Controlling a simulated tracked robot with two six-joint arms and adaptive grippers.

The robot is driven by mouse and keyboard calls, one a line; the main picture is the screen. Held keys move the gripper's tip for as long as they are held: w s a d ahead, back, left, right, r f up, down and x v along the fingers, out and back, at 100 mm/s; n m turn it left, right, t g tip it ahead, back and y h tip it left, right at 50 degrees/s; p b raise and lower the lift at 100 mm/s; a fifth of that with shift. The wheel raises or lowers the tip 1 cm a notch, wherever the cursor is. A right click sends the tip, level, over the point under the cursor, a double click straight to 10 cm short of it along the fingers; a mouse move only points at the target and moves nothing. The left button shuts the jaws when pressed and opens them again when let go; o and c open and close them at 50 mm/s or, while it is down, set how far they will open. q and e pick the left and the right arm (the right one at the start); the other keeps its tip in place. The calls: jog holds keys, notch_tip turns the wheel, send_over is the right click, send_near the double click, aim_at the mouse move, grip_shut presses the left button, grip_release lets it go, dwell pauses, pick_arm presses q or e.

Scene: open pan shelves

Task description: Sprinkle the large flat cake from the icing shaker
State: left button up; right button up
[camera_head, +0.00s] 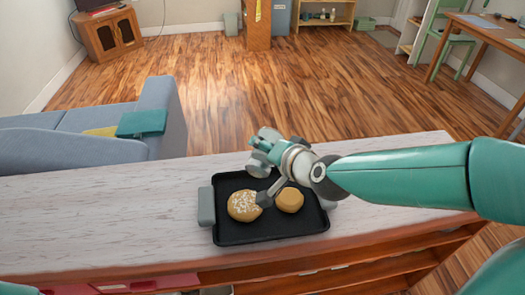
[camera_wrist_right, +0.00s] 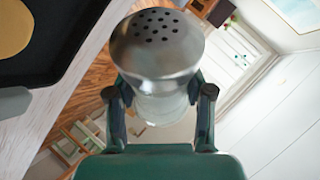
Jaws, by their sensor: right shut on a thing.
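The large flat cake (camera_head: 244,206) lies on the left of the black tray (camera_head: 262,233) in the head view, with white sprinkles scattered over its top. My right gripper (camera_head: 260,156) is above the tray's far side, beyond this cake. In the right wrist view it is shut on the icing shaker (camera_wrist_right: 157,45), its fingers on both sides of the body. The shaker has a metal cap with holes, turned towards the wrist camera, and a pale body. In the head view the shaker is small and hard to make out. My left gripper is out of view.
A smaller, plain cake (camera_head: 290,200) is on the right of the tray. The tray's left grey handle (camera_head: 206,206) shows clearly; my right arm passes over its right side. The pale counter (camera_head: 110,215) is clear to the left. A blue sofa (camera_head: 80,140) stands beyond it.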

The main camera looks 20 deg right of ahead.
jog(key=shift+w+a+p, duration=0.2)
jog(key=shift+a+p, duration=0.2)
jog(key=shift+a, duration=0.2)
jog(key=shift+w+a+p, duration=0.2)
jog(key=shift+a+p, duration=0.2)
jog(key=shift+a, duration=0.15)
jog(key=shift+d, duration=0.1)
jog(key=shift+s+d+b, duration=0.15)
jog(key=shift+d+b, duration=0.3)
jog(key=shift+s+d+b, duration=0.2)
jog(key=shift+d+b, duration=0.2)
jog(key=shift+d, duration=0.25)
jog(key=shift+a, duration=0.1)
